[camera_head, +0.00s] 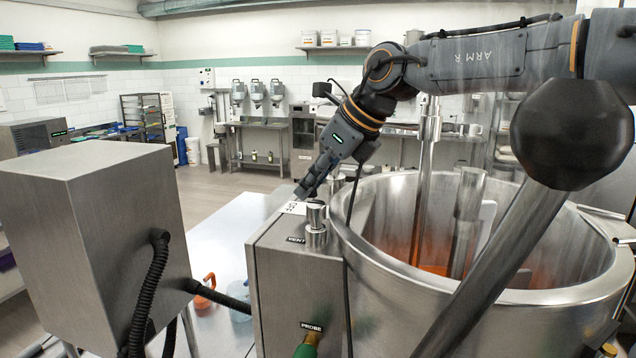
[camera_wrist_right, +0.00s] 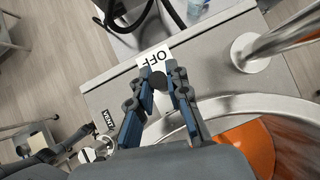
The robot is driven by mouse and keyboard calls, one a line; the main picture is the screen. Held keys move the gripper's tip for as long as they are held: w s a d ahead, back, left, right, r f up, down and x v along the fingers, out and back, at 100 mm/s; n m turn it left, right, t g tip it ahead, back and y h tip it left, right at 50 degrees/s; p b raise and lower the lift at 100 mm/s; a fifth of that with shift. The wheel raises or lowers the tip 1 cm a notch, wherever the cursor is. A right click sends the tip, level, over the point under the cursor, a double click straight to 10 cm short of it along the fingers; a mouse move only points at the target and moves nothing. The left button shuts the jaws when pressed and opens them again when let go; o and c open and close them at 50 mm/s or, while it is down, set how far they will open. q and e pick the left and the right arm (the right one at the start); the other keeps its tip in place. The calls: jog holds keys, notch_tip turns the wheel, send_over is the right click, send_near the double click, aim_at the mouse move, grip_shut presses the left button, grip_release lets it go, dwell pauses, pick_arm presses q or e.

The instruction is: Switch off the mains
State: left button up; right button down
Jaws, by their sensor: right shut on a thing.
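The mains switch is a small dark knob (camera_wrist_right: 157,80) on top of the steel box (camera_head: 290,270). A white label reading OFF (camera_wrist_right: 153,56) lies beside it. In the head view the white label (camera_head: 294,208) shows at the box's far end, while my gripper hides the knob. My right gripper (camera_head: 303,192) reaches down to it from above. In the wrist view its two blue-grey fingers (camera_wrist_right: 162,78) are closed around the knob, near the label. The knob's exact setting cannot be told.
A steel VENT cap (camera_head: 316,225) stands close to the gripper. The large steel hopper (camera_head: 350,225) with orange contents is at the right. A black ball on a steel rod (camera_head: 570,130) stands in front. A steel cabinet (camera_head: 90,240) with black hoses is at the left.

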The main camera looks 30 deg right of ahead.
jog(key=shift+w+a+g+h, duration=0.3)
jog(key=shift+g+h, duration=0.25)
jog(key=shift+g, duration=0.15)
jog(key=shift+w+a+g+h, duration=0.15)
jog(key=shift+w+g+h, duration=0.15)
jog(key=shift+g+h, duration=0.35)
jog(key=c, duration=1.3)
grip_release()
jog(key=v, duration=1.2)
